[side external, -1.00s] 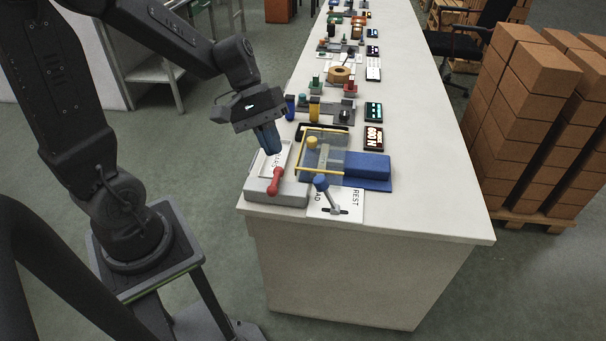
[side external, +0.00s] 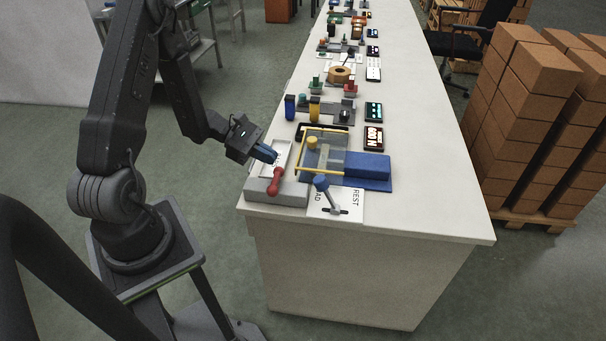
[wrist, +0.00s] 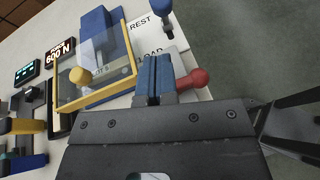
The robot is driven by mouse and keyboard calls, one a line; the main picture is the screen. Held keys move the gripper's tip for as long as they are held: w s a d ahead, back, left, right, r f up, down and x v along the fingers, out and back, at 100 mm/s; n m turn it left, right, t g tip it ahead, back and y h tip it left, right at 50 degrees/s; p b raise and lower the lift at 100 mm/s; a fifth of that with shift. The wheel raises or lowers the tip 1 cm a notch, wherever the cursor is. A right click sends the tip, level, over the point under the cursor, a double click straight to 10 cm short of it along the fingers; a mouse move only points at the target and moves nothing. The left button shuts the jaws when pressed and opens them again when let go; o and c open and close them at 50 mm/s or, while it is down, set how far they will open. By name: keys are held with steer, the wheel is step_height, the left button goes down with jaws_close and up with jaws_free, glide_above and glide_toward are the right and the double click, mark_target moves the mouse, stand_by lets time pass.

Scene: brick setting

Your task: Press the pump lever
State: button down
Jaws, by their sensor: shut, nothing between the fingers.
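A red lever with a round knob (side external: 276,182) stands on a grey base (side external: 290,196) at the near left corner of the bench. Its knob also shows in the wrist view (wrist: 196,78), just right of my fingers. My gripper (side external: 270,156) is shut and empty, with its blue fingers angled down just behind and left of the knob in the side view. It also shows in the wrist view (wrist: 153,74). Whether the fingers touch the lever is unclear. A second lever with a blue knob (side external: 321,182) leans over the plate marked REST (side external: 351,207).
A yellow-framed clear guard (side external: 325,130) and a blue block (side external: 367,166) stand beside the levers. A lit display (side external: 373,138) sits behind them, reading 600 N in the wrist view. Several other devices line the bench (side external: 420,170) farther back. The bench's near right is clear.

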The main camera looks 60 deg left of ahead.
mark_target(319, 176)
steer(key=x, duration=1)
steer(key=shift+d+r, duration=0.1)
steer(key=shift+r, duration=0.05)
stand_by(0.3)
steer(key=shift+w+d+r+g+y, duration=0.7)
steer(key=shift+w+d+r+y, duration=0.05)
steer(key=shift+d+r+y, duration=0.05)
steer(key=w+d+r+g+y, duration=0.1)
steer(key=w+d+g+y, duration=0.2)
steer(key=w+d, duration=0.3)
steer(key=shift+w+d+n+g+y, duration=0.3)
steer(key=shift+w+n+y, duration=0.05)
steer(key=shift+n+y, duration=0.05)
steer(key=shift+r, duration=0.15)
stand_by(0.4)
